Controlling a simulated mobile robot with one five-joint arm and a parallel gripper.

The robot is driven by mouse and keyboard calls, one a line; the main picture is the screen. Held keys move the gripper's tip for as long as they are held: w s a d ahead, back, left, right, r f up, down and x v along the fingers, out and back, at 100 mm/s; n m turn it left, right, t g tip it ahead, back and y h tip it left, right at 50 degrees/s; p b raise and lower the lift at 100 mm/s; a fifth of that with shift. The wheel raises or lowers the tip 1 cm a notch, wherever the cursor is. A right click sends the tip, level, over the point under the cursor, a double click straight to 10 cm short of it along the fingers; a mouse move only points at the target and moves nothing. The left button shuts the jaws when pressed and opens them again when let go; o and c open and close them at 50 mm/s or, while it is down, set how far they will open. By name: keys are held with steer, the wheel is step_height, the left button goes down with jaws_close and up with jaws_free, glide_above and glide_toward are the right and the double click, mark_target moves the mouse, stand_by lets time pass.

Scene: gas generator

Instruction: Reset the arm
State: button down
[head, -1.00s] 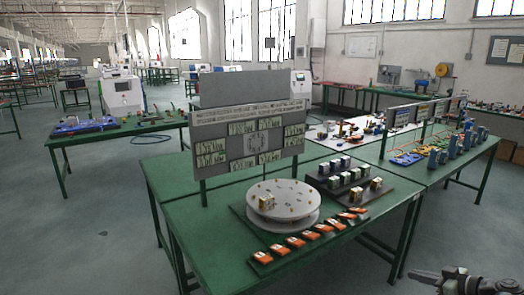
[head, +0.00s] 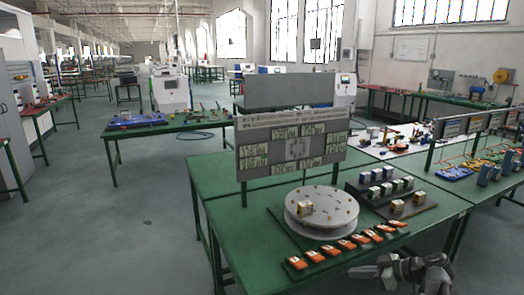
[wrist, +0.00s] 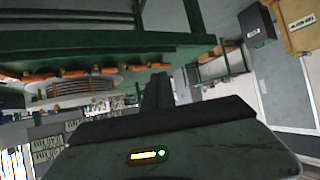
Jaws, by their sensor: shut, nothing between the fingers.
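My arm shows at the bottom right of the head view, with my gripper (head: 362,271) pointing left in front of the near green table (head: 250,225). The fingers look closed together and hold nothing. In the wrist view the dark body of my gripper (wrist: 157,92) fills the lower middle, its fingers together and nothing between them. That view is turned over, so the table edge (wrist: 100,42) and its orange pieces hang from above. My gripper looks apart from the table and its parts.
The near table bears a round grey turntable (head: 322,226), a row of orange pieces (head: 340,247), a dark stepped rack (head: 425,197) and an upright grey panel (head: 292,143). A blue device (head: 135,121) lies on a table further back. Open floor (head: 120,235) lies to the left.

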steer(key=s+a+f+g+h+p, duration=0.1)
steer(key=a+f+g+p, duration=0.15)
steer(key=a, duration=1.05)
steer(key=s+a+f+g+h+p, duration=0.15)
steer(key=a+g, duration=0.25)
steer(key=a, duration=0.8)
steer(key=s+d+f+m+g+h, duration=0.1)
steer(key=s+d+f+m+h, duration=0.1)
steer(key=d+m+h, duration=0.3)
steer(key=m+h, duration=0.1)
steer(key=m, duration=0.3)
steer(key=shift+f+m, duration=0.3)
steer(key=shift+f, duration=0.05)
